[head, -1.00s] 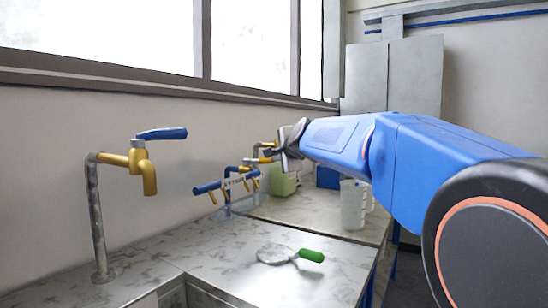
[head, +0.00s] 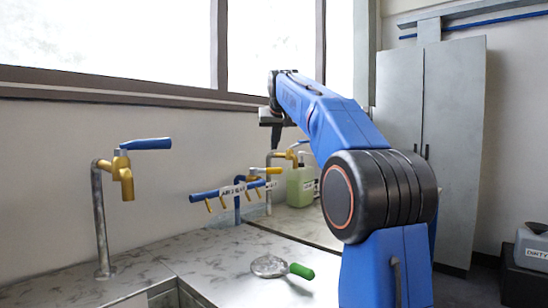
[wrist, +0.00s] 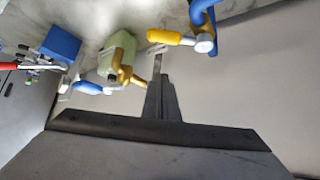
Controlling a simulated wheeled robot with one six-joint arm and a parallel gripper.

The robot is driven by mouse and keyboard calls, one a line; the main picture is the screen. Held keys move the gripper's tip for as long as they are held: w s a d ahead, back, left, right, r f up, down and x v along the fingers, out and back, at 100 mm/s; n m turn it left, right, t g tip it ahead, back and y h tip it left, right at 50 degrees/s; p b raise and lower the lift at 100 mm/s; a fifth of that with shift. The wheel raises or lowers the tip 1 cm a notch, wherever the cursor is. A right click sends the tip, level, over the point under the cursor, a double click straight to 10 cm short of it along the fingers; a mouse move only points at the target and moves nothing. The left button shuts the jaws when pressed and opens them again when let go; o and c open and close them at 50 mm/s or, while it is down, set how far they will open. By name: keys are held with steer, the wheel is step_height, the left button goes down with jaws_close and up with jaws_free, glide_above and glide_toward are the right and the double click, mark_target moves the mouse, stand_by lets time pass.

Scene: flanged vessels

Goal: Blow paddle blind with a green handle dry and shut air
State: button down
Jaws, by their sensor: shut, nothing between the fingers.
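The paddle blind (head: 269,266), a round grey plate with a green handle (head: 301,271), lies flat on the bench. The blue air bar (head: 218,192) with a white label and several yellow nozzles stands behind it near the wall. A yellow tap-like fitting (head: 277,157) is just right of the bar. My gripper (head: 276,140) is shut and empty, raised above the back of the bench. It also shows in the wrist view (wrist: 158,62), close in the picture to a yellow handle (wrist: 163,36) on a blue fitting. Which fitting this is, I cannot tell.
A tap with a blue lever (head: 122,175) stands at the left beside a sink edge. A green jug (head: 301,187) stands at the back. Grey cabinets (head: 450,130) are behind my arm. The bench front around the blind is clear.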

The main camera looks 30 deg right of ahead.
mark_target(268, 171)
steer(key=x, duration=1)
steer(key=shift+s+a+f, duration=0.1)
steer(key=shift+s+a, duration=0.15)
steer(key=shift+s, duration=0.4)
steer(key=shift+s+a+f, duration=0.15)
steer(key=shift+s+a, duration=0.1)
steer(key=shift+s, duration=0.4)
steer(key=shift+s+a+f, duration=0.1)
steer(key=shift+s+a, duration=0.15)
steer(key=shift+s, duration=0.4)
